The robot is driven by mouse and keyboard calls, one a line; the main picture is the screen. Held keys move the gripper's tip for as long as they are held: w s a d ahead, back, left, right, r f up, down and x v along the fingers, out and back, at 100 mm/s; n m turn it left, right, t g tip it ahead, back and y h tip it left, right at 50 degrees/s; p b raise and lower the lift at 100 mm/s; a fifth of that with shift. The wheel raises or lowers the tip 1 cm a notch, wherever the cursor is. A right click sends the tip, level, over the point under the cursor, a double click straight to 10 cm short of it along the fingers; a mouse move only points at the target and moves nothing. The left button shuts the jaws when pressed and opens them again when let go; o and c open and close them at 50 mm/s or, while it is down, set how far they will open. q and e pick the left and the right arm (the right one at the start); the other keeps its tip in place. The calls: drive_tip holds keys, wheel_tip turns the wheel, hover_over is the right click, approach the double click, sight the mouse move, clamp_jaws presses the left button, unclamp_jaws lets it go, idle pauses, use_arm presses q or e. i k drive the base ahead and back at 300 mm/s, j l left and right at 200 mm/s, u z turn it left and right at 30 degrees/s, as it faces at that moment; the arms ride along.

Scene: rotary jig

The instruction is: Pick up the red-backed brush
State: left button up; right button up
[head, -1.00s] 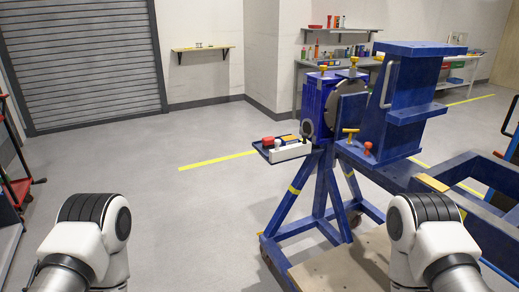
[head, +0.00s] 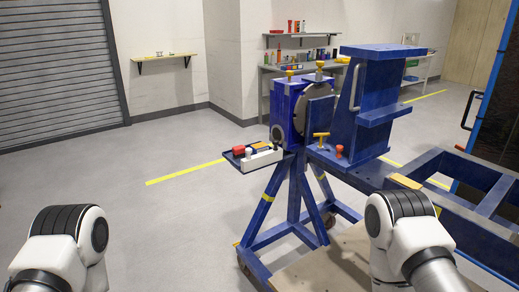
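I cannot make out the red-backed brush for certain. A small dark tray (head: 234,161) on the left side of the blue rotary jig (head: 375,95) carries a small red item (head: 238,150), an orange item (head: 259,144) and a white box-like piece (head: 262,159). They are too small to tell whether one is a brush. Only white and black links of my two arms show, at the lower left and lower right. Both grippers are out of the picture.
The jig's blue legs (head: 263,213) and frame (head: 485,200) fill the centre and right. A workbench (head: 262,90) and shelf (head: 318,34) with small bottles and tools stand behind. A wall shelf (head: 165,57) hangs at the back left. The left floor is clear.

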sight(238, 151)
drive_tip(key=i+j+u, duration=0.1)
drive_tip(key=i+j, duration=0.7)
drive_tip(key=i, duration=0.35)
drive_tip(key=i+j+u, duration=0.15)
drive_tip(key=i+j, duration=0.25)
drive_tip(key=i, duration=0.15)
